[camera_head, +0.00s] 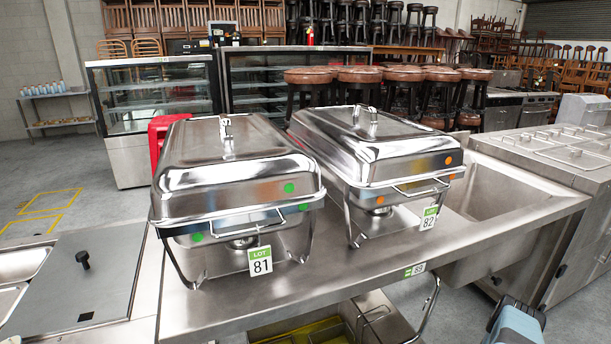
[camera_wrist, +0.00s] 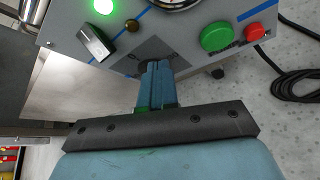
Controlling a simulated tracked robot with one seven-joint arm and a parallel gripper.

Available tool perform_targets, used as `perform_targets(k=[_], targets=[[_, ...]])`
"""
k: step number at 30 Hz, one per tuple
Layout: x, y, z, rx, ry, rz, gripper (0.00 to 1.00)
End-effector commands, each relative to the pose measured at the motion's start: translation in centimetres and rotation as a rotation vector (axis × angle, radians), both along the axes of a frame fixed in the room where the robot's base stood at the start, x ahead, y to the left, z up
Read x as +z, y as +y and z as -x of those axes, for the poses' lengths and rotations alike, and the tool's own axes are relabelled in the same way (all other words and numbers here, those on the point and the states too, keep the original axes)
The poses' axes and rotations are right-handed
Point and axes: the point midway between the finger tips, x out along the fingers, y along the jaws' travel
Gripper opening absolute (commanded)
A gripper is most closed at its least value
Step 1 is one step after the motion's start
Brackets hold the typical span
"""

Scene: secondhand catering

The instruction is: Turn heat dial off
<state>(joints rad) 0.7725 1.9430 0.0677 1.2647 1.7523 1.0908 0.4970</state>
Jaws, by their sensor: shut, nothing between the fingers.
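A control panel (camera_wrist: 187,42) with blue lines fills the upper part of the wrist view. I cannot tell whether the fingertips touch the panel. They partly cover a darker grey patch there. No marking showing the knob's off position is readable. The head view does not show the knob or my fingertips.
The panel also bears a lit green lamp (camera_wrist: 103,6), an amber lamp (camera_wrist: 132,25), a cut-off gauge (camera_wrist: 176,3), a green button (camera_wrist: 216,38) and a red button (camera_wrist: 255,31). A black cable (camera_wrist: 292,97) lies on the floor. Chafing dishes (camera_head: 240,165) stand on a steel table (camera_head: 345,270).

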Motion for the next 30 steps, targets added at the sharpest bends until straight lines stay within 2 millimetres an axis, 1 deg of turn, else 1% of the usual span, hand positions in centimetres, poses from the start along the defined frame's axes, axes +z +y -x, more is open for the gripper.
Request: perform_targets(k=[14, 30], targets=[[-0.03, 0.17, 0.08, 0.000, 0.000, -0.001, 0.00], [0.77, 0.87, 0.40, -0.001, 0.000, -0.002, 0.00]])
